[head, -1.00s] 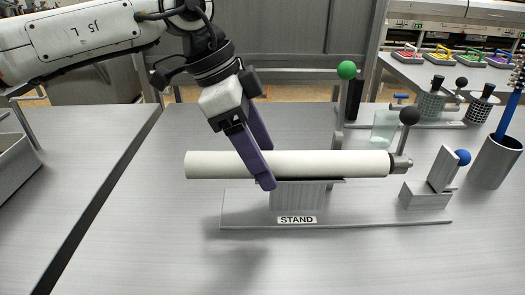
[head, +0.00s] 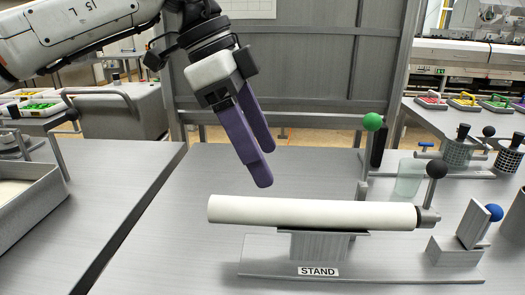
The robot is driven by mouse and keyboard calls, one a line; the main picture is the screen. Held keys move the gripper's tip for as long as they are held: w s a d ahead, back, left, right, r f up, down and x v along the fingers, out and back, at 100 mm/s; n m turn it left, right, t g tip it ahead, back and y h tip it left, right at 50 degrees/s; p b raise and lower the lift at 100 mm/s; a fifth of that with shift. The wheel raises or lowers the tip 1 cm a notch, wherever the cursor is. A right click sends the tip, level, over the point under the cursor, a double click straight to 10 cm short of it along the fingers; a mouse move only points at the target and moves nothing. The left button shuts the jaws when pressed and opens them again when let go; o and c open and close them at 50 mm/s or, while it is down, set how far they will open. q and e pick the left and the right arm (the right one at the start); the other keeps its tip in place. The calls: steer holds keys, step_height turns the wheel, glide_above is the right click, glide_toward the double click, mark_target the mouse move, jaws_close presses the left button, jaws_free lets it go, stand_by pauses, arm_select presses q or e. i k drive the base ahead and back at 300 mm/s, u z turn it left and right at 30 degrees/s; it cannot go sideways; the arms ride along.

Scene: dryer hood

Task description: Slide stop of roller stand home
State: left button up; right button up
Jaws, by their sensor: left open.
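The roller stand (head: 300,254) is a grey pedestal on a flat base labelled STAND. At the right end of the base is a grey block with a tilted plate and a blue ball (head: 495,213); I take this to be the stop, though I cannot be sure. My left gripper (head: 266,168), with purple fingers, is open and empty, pointing down above the left half of the roller, apparently clear of it. My right gripper is not in view.
A green ball (head: 373,122) tops a post behind the roller. A grey open bin (head: 35,205) is at the left. The table left of the roller is clear.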

mark_target(477, 219)
steer(key=k, duration=1.5)
